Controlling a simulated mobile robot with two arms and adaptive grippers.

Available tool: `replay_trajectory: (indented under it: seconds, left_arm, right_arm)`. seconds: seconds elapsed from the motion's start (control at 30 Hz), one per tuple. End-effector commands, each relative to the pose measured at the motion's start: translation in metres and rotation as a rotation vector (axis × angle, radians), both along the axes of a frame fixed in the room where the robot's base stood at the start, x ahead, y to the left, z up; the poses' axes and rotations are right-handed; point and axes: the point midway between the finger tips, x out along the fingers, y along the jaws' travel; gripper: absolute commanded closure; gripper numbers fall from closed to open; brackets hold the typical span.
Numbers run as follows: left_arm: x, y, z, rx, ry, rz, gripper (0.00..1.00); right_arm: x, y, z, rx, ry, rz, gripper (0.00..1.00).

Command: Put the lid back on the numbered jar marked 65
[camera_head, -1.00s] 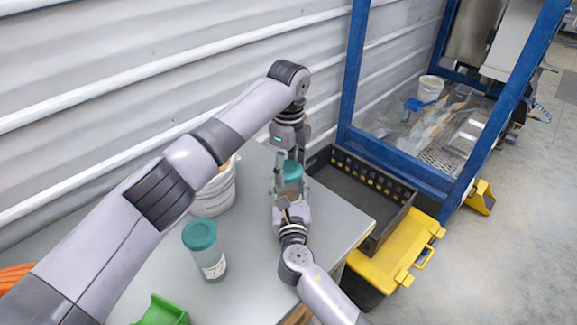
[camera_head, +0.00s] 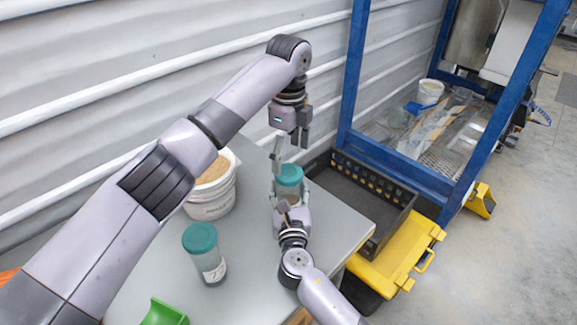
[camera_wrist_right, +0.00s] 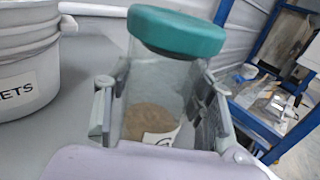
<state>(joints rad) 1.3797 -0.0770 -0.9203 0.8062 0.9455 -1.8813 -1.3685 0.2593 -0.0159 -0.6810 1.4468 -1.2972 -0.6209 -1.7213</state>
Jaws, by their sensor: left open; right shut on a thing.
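A clear jar (camera_wrist_right: 155,100) with brown contents stands at the far end of the table, between the fingers of my right gripper (camera_head: 290,197). Its white label shows only part of a mark, possibly a 6; the rest is hidden. A teal lid (camera_head: 289,175) sits on top of this jar, and it also shows in the right wrist view (camera_wrist_right: 178,32). I cannot tell how tightly it sits. My right gripper is shut on the jar's body. My left gripper (camera_head: 290,146) is open and empty, pointing down just above the lid.
Another teal-lidded jar (camera_head: 208,255), its label partly readable as 7, stands nearer on the table (camera_head: 245,275). A white bucket (camera_head: 212,195) stands behind it and a green scoop (camera_head: 163,313) lies in front. A black crate (camera_head: 375,200) and yellow box (camera_head: 400,262) lie right.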

Motion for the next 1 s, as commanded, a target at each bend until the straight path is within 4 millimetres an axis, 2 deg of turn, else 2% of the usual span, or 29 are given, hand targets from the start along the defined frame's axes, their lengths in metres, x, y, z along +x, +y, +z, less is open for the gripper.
replay_trajectory:
  seconds: [0.03,0.1,0.3,0.43,0.7,0.73,1.0]
  left_arm:
    - [0.000,0.000,0.013,-0.001,-0.003,0.000,0.21]
    - [0.001,0.000,0.027,0.000,-0.001,0.001,0.21]
    - [0.000,0.000,0.056,0.000,0.001,0.000,0.21]
    - [0.000,0.000,0.064,0.000,0.001,0.000,0.21]
    - [0.000,0.000,0.065,0.000,0.002,0.000,0.21]
    - [0.000,0.000,0.065,0.000,0.002,0.000,0.21]
    - [0.000,0.001,0.065,0.001,0.002,0.000,0.21]
  right_arm:
    - [0.000,0.000,0.000,0.000,0.001,0.000,1.00]
    - [0.000,0.000,0.000,0.000,0.001,0.000,1.00]
    - [0.000,0.000,0.000,0.000,0.001,0.000,1.00]
    - [0.000,0.000,0.000,0.000,0.001,0.000,1.00]
    - [0.000,0.000,0.000,0.000,0.001,0.000,1.00]
    - [0.000,0.000,0.000,0.000,0.001,0.000,0.49]
    - [0.000,0.000,0.000,0.000,0.000,0.000,0.31]
